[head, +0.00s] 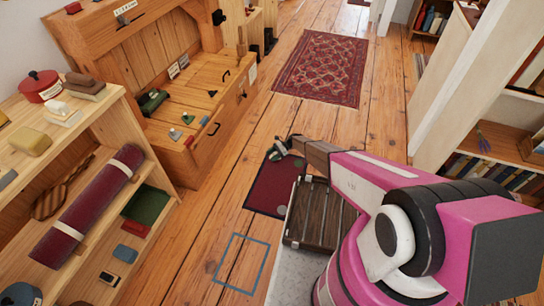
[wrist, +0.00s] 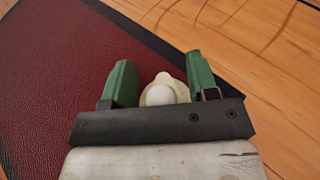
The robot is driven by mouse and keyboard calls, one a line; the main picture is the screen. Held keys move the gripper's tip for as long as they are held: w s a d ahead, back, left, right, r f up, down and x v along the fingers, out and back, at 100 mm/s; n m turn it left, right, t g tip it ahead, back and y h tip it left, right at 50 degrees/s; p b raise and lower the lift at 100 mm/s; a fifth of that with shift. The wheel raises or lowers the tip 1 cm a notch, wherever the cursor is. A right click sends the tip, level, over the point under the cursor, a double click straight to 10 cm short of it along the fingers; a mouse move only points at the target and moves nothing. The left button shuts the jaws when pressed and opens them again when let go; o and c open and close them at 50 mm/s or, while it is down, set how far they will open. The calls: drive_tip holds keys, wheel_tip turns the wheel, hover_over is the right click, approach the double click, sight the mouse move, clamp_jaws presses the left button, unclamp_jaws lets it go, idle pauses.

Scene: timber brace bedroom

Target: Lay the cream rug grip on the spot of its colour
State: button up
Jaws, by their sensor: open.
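My gripper (head: 280,148) is low over the far edge of the dark red mat (head: 272,190). In the wrist view its two green fingers (wrist: 162,88) are apart. A pale cream piece with a rounded white knob, seemingly the cream rug grip (wrist: 164,90), sits between the fingers, close to the mat's dark border. Neither finger visibly presses on it. Its lower part is hidden by my gripper, so I cannot tell whether it lies on a cream spot. In the head view my gripper hides it. A greyish round spot (head: 282,210) shows near the mat's front edge.
A brown slatted case (head: 318,215) stands right of the mat. A blue outlined square (head: 242,262) marks the floor in front. Wooden shelves (head: 110,98) with a rolled red rug (head: 88,205) stand left. A patterned rug (head: 322,68) lies beyond; floor between is clear.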

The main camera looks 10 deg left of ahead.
drive_tip(key=shift+r, duration=0.25)
drive_tip(key=v, duration=1.2)
drive_tip(key=s+d+r+n+t+h, duration=0.3)
drive_tip(key=s+d+r, duration=0.7)
drive_tip(key=r, duration=0.6)
drive_tip(key=s+d+r+n+t+h, duration=0.3)
drive_tip(key=s+d+r, duration=0.7)
drive_tip(key=d+r, duration=0.4)
drive_tip(key=s+d+r+n+t+h, duration=0.3)
drive_tip(key=s+d+r, duration=0.8)
drive_tip(key=r, duration=0.8)
drive_tip(key=shift+d+n+h, duration=0.4)
drive_tip(key=shift+d+h, duration=0.3)
drive_tip(key=shift+d, duration=0.35)
